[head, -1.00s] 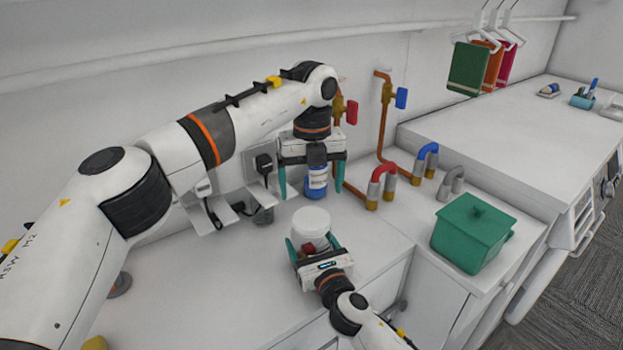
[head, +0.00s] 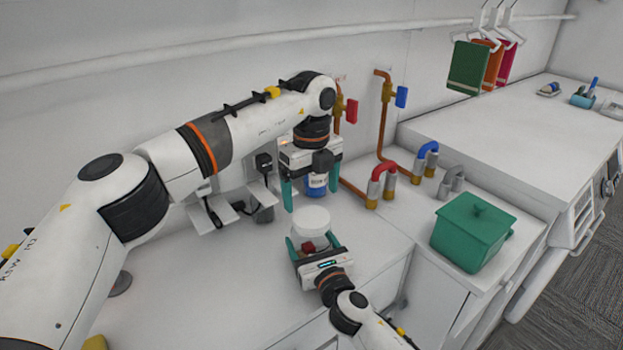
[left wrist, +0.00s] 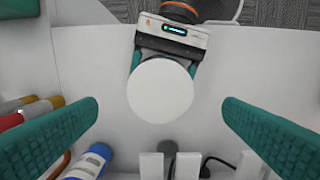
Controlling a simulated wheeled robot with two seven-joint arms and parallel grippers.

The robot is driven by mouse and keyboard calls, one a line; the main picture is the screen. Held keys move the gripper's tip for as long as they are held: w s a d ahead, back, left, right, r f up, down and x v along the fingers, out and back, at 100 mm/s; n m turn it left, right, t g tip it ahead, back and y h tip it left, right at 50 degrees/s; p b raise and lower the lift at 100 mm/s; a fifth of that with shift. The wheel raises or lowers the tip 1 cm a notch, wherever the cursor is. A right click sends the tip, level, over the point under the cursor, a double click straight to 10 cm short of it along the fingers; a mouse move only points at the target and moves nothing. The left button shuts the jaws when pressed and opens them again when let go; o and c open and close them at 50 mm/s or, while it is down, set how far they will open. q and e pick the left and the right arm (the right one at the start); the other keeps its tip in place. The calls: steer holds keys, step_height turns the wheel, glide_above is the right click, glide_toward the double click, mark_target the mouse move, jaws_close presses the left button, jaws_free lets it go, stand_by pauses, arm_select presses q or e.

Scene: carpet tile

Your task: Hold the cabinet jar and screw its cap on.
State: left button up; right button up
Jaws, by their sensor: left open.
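The cabinet jar (head: 303,239) is white and stands upright on the counter, with a reddish patch low on its side. Its round white cap (head: 311,219) sits on top and fills the middle of the left wrist view (left wrist: 161,91); I cannot tell how tight it is. My right gripper (head: 317,246) comes from the front, its teal fingers on either side of the jar body, shut on it. My left gripper (head: 311,194) points down above and behind the cap, open and empty. In the left wrist view its fingers (left wrist: 158,112) stand wide apart on both sides of the cap, not touching it.
A blue bottle (head: 316,187) stands behind the jar, close to the left gripper. Pipes with red and blue handles (head: 383,183) rise to the right. A green lidded box (head: 470,235) stands at the right. Free counter lies left of the jar.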

mark_target(311, 216)
arm_select(q)
steer(key=shift+f, duration=2.8)
steer(key=c, duration=1.1)
steer(key=m, duration=0.3)
steer(key=shift+m, duration=0.3)
steer(key=m, duration=1)
steer(key=shift+m, duration=0.3)
steer(key=m, duration=1.3)
steer(key=shift+m, duration=0.3)
steer(key=o, duration=1.1)
